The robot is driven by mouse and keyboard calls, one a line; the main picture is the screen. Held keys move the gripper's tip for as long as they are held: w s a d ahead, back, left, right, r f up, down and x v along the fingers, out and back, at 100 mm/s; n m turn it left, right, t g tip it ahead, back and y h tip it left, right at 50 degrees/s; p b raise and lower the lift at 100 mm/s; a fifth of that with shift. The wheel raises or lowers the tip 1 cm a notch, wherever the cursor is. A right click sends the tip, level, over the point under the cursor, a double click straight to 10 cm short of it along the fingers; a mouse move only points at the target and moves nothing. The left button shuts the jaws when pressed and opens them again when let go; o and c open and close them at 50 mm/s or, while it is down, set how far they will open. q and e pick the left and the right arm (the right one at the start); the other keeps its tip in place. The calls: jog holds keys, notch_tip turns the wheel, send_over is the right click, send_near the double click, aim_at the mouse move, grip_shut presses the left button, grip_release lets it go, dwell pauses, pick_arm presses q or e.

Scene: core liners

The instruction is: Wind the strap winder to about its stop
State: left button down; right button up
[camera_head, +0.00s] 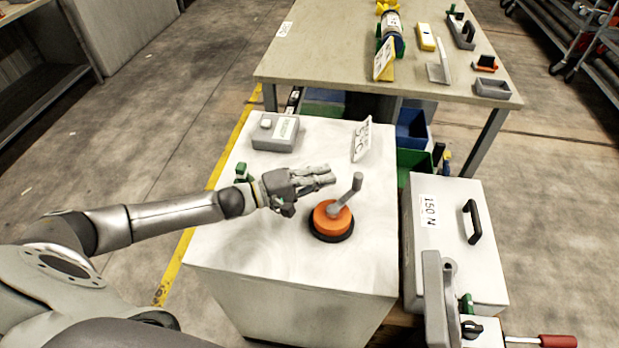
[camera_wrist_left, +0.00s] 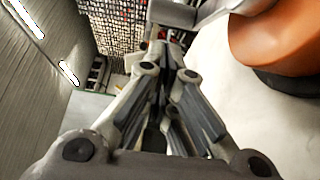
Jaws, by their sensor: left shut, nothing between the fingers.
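The strap winder (camera_head: 332,220) is an orange drum on a black base on the white cabinet top. Its grey crank handle (camera_head: 352,190) rises from the drum and leans to the right. My left gripper (camera_head: 328,176) is shut and empty, just left of the handle and above the drum's far side. In the left wrist view the orange drum (camera_wrist_left: 275,38) is at the upper right, and the shut fingers (camera_wrist_left: 168,75) point towards a light grey bar at the top. I cannot tell if the fingers touch the handle. My right gripper is not in view.
A grey box (camera_head: 275,133) and a white sign (camera_head: 362,140) stand at the back of the cabinet top (camera_head: 230,265). A small green item (camera_head: 242,172) sits behind my left wrist. A white case marked 150 N (camera_head: 455,260) is at the right. The front cabinet top is clear.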

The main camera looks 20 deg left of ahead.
aim_at(346, 194)
pick_arm(q)
jog(key=x, duration=0.2)
jog(key=shift+w+d, duration=0.65)
jog(key=shift+d, duration=0.05)
jog(key=shift+w, duration=0.1)
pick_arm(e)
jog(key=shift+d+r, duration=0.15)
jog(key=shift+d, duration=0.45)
pick_arm(q)
jog(key=shift+w+d+r+p, duration=0.15)
jog(key=shift+d+p, duration=0.55)
jog(key=shift+d, duration=0.55)
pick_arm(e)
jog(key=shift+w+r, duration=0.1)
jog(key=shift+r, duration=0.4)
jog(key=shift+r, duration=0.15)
